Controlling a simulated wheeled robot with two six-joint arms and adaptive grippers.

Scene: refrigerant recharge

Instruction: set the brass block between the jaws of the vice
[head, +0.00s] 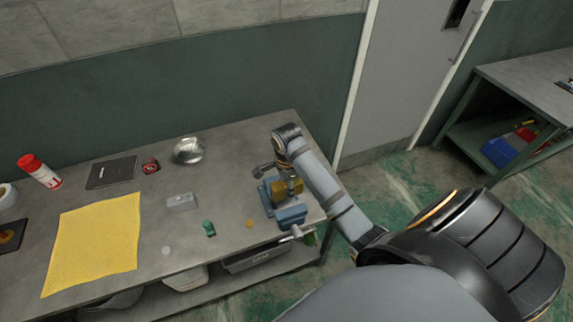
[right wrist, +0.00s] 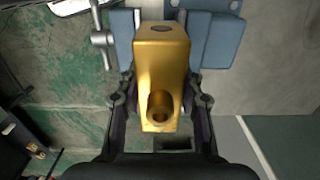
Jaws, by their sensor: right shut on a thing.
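The blue vice (head: 290,215) stands at the right end of the workbench. The brass block (head: 280,189) is at the vice, partly hidden by my right gripper (head: 292,184). In the right wrist view my right gripper (right wrist: 160,100) is shut on the brass block (right wrist: 160,70), one finger on each side. The block has a round stub at its near end and a dark hole at its far end. Blue parts of the vice (right wrist: 217,42) show on both sides of the block's far end. I cannot tell whether the block rests in the vice. My left gripper is not in view.
A grey block (head: 182,202), a green item (head: 208,228) and a small brass disc (head: 249,223) lie left of the vice. A metal bowl (head: 189,150), a yellow cloth (head: 95,245) and a red-capped can (head: 40,172) are farther off.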

